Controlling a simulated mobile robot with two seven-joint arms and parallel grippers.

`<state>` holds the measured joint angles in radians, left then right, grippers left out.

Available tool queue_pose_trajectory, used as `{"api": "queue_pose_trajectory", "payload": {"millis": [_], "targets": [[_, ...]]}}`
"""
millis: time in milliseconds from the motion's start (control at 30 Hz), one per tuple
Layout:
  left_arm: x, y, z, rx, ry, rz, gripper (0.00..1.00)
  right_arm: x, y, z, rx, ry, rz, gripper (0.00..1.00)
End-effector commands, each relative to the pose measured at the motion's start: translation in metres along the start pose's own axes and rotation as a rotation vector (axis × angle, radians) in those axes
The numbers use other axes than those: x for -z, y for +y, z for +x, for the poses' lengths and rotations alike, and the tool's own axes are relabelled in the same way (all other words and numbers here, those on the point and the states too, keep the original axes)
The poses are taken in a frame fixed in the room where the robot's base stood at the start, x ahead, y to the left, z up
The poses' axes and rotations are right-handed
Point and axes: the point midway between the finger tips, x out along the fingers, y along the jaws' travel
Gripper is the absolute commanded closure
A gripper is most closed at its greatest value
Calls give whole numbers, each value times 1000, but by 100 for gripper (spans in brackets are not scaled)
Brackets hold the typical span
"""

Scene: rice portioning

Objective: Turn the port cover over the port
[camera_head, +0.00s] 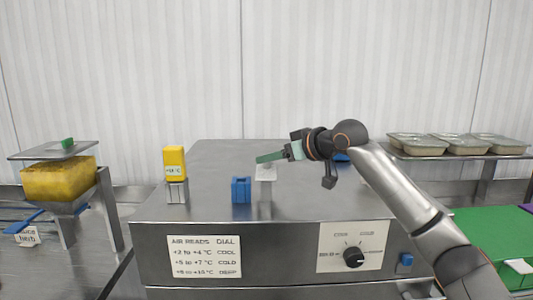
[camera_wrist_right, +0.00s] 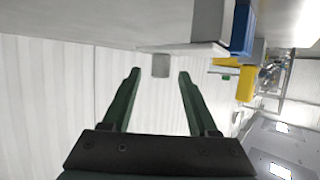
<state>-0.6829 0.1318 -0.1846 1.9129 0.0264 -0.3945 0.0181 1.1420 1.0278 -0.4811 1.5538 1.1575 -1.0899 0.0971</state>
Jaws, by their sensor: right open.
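My right gripper (camera_head: 268,157) is over the middle of the steel cabinet's top, with its green fingers pointing left. It is open, and the wrist view (camera_wrist_right: 159,76) shows its two fingers apart. A small grey tab (camera_wrist_right: 160,66) appears between and just beyond the fingertips; I see no contact. In the head view a pale plate (camera_head: 266,173) on a short post stands just under the fingers. It may be the port cover, but I cannot tell for sure. The port itself cannot be made out. My left gripper is not in view.
On the steel cabinet (camera_head: 210,160) stand a blue block (camera_head: 241,190) and a yellow block (camera_head: 174,162) on a metal stand. A dial (camera_head: 353,257) and a text label (camera_head: 204,257) are on its front. A yellow-filled hopper (camera_head: 58,182) is left; lidded trays (camera_head: 418,143) are right.

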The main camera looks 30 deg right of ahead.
Motion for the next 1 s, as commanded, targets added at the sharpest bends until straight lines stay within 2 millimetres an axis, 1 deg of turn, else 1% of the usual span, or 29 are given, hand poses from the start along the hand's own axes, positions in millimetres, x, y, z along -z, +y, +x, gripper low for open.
{"api": "queue_pose_trajectory", "payload": {"millis": [33,100,200,333,533,567,1000], "targets": [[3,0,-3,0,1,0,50,2,-1,7,3,-1,2,40],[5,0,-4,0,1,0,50,2,0,15,2,0,1,40],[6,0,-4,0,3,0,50,1,0,23,1,0,0,40],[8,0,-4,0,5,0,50,0,0,26,0,0,-1,40],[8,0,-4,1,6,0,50,0,0,27,0,1,-1,40],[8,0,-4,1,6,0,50,0,0,26,0,1,-1,43],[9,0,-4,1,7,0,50,0,0,26,0,1,-1,92]]}}
